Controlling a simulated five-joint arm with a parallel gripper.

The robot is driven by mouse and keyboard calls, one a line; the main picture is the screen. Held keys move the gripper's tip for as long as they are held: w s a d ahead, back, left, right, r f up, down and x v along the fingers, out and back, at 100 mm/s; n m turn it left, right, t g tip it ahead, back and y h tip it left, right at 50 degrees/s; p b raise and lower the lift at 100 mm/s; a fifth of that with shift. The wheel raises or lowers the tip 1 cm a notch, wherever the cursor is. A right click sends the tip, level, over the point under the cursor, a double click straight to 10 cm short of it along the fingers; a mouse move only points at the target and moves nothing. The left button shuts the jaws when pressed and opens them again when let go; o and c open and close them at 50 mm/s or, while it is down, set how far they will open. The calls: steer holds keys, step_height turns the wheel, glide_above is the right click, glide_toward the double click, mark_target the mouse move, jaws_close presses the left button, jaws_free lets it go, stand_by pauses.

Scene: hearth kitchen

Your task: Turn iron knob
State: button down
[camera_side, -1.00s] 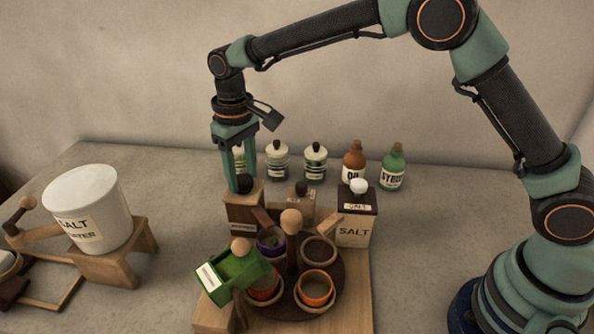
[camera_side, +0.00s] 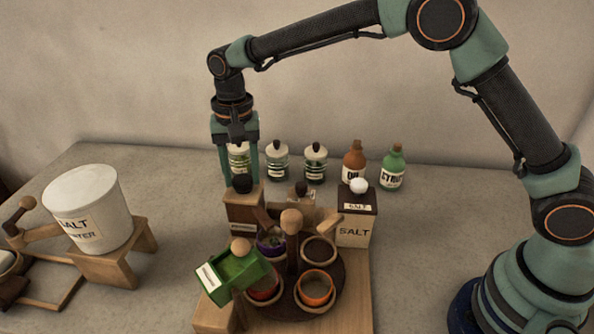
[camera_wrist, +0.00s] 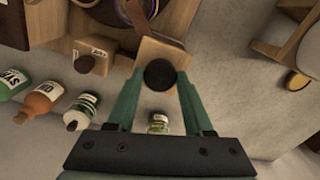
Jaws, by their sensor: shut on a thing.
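The iron knob (camera_side: 242,183) is a small, round, black knob on top of a brown wooden box (camera_side: 243,212) at the back left of the wooden board. My gripper (camera_side: 241,178) points straight down over this box, with one green finger on each side of the knob. In the wrist view the knob (camera_wrist: 160,74) shows as a dark disc between my fingertips (camera_wrist: 159,80). My gripper is shut on it. The round top carries no mark that shows its angle.
A salt box (camera_side: 356,228) stands right of the knob box. In front are a turntable with several cups (camera_side: 316,288) and a tilted green tray (camera_side: 234,270). Jars (camera_side: 277,160) and bottles (camera_side: 392,168) stand behind. A white salt tub (camera_side: 88,208) is at left.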

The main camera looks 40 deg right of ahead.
mark_target(243, 179)
steer(key=shift+r+m, duration=0.1)
steer(key=shift+m, duration=0.3)
steer(key=shift+c, duration=1.5)
jaws_free()
step_height(243, 179, up, 12)
steer(key=shift+d, duration=0.1)
